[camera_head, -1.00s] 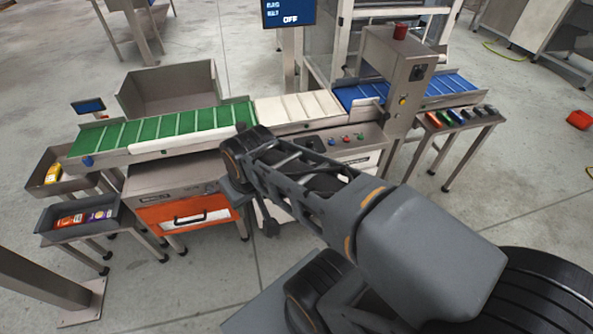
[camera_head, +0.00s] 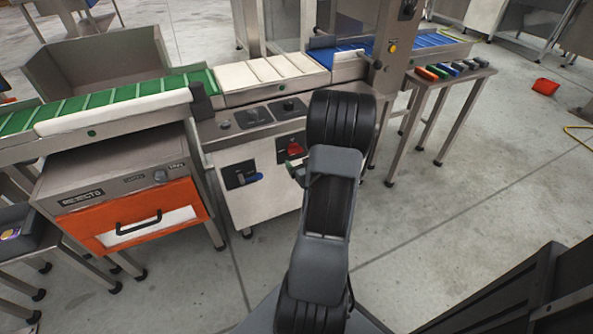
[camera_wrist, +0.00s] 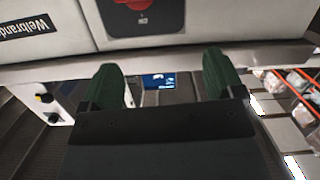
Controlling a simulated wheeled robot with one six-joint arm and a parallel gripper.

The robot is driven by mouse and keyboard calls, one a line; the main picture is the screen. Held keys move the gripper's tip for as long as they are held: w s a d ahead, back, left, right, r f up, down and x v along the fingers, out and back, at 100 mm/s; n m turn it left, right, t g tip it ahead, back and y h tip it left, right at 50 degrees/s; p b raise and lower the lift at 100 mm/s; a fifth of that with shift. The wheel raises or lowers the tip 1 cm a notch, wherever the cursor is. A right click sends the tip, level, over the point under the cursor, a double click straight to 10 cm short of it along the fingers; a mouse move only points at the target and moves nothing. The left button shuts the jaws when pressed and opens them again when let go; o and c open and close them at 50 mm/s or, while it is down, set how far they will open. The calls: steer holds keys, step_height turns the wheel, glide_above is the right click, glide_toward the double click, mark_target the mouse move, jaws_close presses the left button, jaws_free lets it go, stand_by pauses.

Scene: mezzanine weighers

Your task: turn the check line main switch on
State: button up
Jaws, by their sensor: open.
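A red switch (camera_head: 294,148) on a black plate sits on the front of the white check line cabinet (camera_head: 240,205), partly hidden by my arm. In the wrist view, a red switch (camera_wrist: 143,4) on a black plate is cut off at the top edge, with a small white mark below it. The position of its handle cannot be read. My gripper (camera_wrist: 165,78) is open and empty, its two dark green fingers apart, just below the switch in that picture. In the head view my gripper (camera_head: 296,172) is mostly hidden by my wrist, close to the cabinet front.
Knobs (camera_head: 252,115) line the sloped panel above. An orange drawer (camera_head: 145,215) is at the left. A side table (camera_head: 450,76) with coloured blocks stands at the right.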

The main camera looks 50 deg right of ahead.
steer(key=m+t+b, duration=0.1)
steer(key=t+b, duration=0.1)
glide_toward(297, 152)
steer(key=s+a, duration=0.2)
steer(key=s, duration=0.1)
steer(key=shift+h, duration=0.4)
steer(key=b+x, duration=0.3)
steer(key=x, duration=1)
steer(key=shift+w+d+f, duration=0.15)
steer(key=shift+w+d, duration=0.05)
steer(key=shift+w, duration=0.1)
steer(key=shift+c, duration=0.5)
steer(key=c, duration=0.8)
